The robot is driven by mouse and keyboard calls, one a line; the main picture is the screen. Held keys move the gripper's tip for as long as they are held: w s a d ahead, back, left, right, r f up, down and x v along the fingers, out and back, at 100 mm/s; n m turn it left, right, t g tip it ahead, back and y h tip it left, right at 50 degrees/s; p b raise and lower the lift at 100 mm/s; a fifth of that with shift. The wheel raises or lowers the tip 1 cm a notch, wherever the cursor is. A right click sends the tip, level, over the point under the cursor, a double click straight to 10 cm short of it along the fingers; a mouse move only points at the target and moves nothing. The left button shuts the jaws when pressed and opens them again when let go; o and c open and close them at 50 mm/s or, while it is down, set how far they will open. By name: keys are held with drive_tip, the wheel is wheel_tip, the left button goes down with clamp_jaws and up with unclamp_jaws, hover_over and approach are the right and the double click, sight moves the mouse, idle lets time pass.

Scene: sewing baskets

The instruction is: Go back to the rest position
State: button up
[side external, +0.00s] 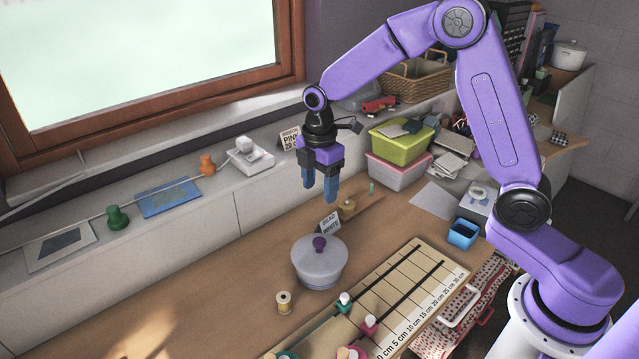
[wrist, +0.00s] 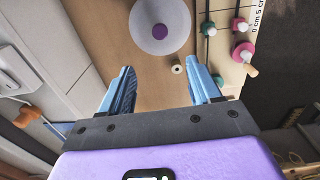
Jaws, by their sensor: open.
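My gripper (side external: 320,192) hangs in the air above the back of the wooden table, pointing down. Its two blue fingers are apart with nothing between them; in the wrist view the open gripper (wrist: 162,90) shows bare table between the fingers. A round grey lidded pot (side external: 319,268) with a purple knob (side external: 319,243) stands on the table below and in front of the gripper. The pot (wrist: 178,40) also shows at the top of the wrist view. A thread spool (side external: 283,302) stands beside the pot, clear of the fingers.
A measuring mat (side external: 408,285) with black strips and several coloured spools lies right of the pot. A small sign (side external: 329,222) stands behind the pot. Green and pink boxes (side external: 400,150) and a blue bin (side external: 463,234) are at right. The table's left part is mostly clear.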

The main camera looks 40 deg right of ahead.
drive_tip(key=s+a+r+m, duration=0.1)
drive_tip(key=s+r, duration=0.2)
drive_tip(key=s, duration=0.5)
drive_tip(key=s+a+r+m, duration=0.1)
drive_tip(key=s+r+m, duration=0.1)
drive_tip(key=s, duration=0.7)
drive_tip(key=s+d+m, duration=0.1)
drive_tip(key=s+d, duration=0.2)
drive_tip(key=s, duration=0.4)
drive_tip(key=s+d+m, duration=0.1)
drive_tip(key=s+d, duration=0.2)
drive_tip(key=s, duration=0.5)
drive_tip(key=shift+r+m, duration=0.3)
drive_tip(key=shift+r, duration=0.1)
drive_tip(key=shift+s, duration=0.1)
